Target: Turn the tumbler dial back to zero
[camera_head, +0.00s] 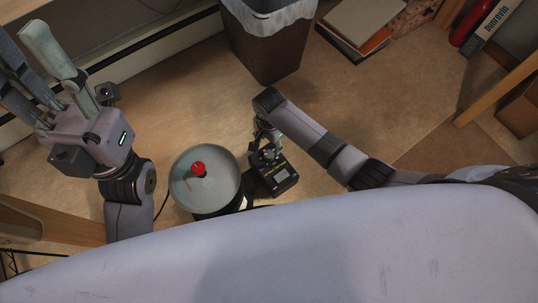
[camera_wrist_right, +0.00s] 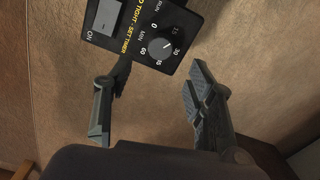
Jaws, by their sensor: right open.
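The tumbler is a round grey drum (camera_head: 181,193) with a red knob (camera_head: 198,168) on top. Its black control box (camera_head: 286,183) stands at its right. In the right wrist view the box face (camera_wrist_right: 118,29) shows a black timer dial (camera_wrist_right: 161,50) ringed by white numbers, with a 0 at its upper left. The dial stands turned away from 0; its exact reading is hard to tell. My right gripper (camera_head: 267,146) is over the box; in the wrist view its fingers (camera_wrist_right: 160,78) are spread and empty, just short of the dial. My left gripper (camera_head: 28,42) is raised at the left, fingers apart, empty.
A lined waste bin (camera_head: 266,50) stands behind my right arm. Books (camera_head: 356,26) lie at the back, and a red cylinder (camera_head: 470,20) at the far right. A wooden leg (camera_head: 500,90) stands at the right. Brown floor around the tumbler is mostly clear.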

